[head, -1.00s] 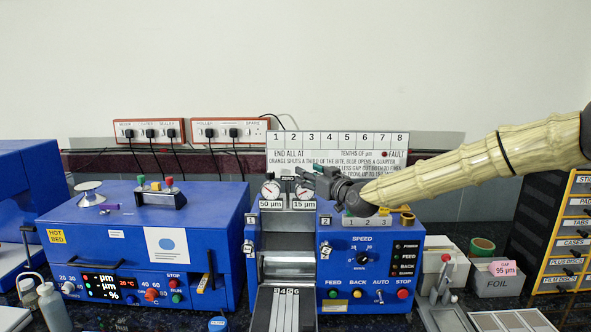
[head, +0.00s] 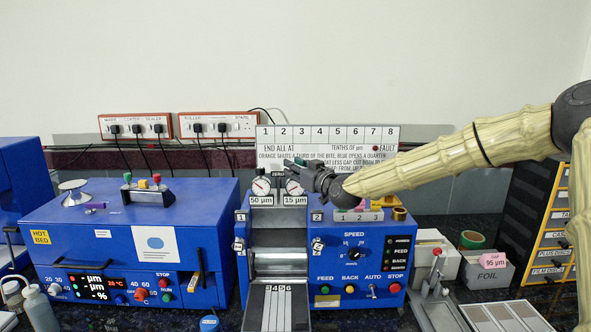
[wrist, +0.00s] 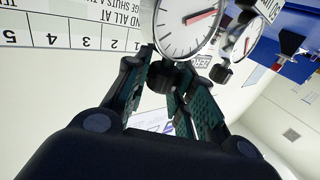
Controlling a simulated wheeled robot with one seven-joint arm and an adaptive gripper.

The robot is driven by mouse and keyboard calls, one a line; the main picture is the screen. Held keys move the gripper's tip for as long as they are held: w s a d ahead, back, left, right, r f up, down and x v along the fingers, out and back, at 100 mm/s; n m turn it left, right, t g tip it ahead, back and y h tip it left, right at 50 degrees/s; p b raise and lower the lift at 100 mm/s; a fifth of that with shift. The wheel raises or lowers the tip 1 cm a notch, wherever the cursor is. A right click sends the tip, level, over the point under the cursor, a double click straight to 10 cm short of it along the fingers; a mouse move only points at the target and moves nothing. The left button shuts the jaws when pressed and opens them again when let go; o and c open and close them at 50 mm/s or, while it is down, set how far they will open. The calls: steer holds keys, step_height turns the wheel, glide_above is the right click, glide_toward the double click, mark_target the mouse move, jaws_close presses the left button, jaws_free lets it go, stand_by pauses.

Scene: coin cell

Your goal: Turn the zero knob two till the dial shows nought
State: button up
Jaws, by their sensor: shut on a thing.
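Two round white dials stand on top of the blue roller machine in the head view: the left dial (head: 262,187) above a 50 µm label and the right dial (head: 293,188) above a 15 µm label. The right dial shows large in the upside-down wrist view (wrist: 187,24), with a red needle off to one side; I cannot read its value. My gripper (head: 291,169) reaches in from the right above this dial. In the wrist view its fingers (wrist: 170,85) are shut on zero knob two (wrist: 172,70), a dark knob at the dial's edge. The left dial's knob (wrist: 221,73) is free beside the fingers.
A ZERO plate (head: 278,174) sits between the dials. A white numbered board (head: 330,140) stands close behind my gripper. The blue hot bed (head: 130,230) is at left; the speed panel (head: 358,255) lies below my arm.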

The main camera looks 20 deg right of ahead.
steer(key=shift+m+h, duration=0.4)
steer(key=shift+h, duration=0.2)
steer(key=shift+m+t+h+b, duration=0.4)
steer(key=shift+m+h, duration=1.3)
steer(key=shift+h, duration=0.9)
steer(key=shift+m+g+h+p, duration=0.35)
steer(key=shift+m+h, duration=0.65)
steer(key=shift+h, duration=0.55)
steer(key=shift+m+g+h+p, duration=0.2)
steer(key=shift+m+g+h, duration=0.25)
steer(key=shift+m+h, duration=0.85)
steer(key=shift+s+h, duration=0.1)
steer(key=shift+h, duration=0.55)
steer(key=o, duration=1.1)
steer(key=shift+c, duration=0.2)
steer(key=shift+s, duration=0.1)
steer(key=v, duration=1.1)
steer(key=shift+s+a+r, duration=0.15)
steer(key=shift+s+a, duration=0.1)
steer(key=shift+s, duration=0.1)
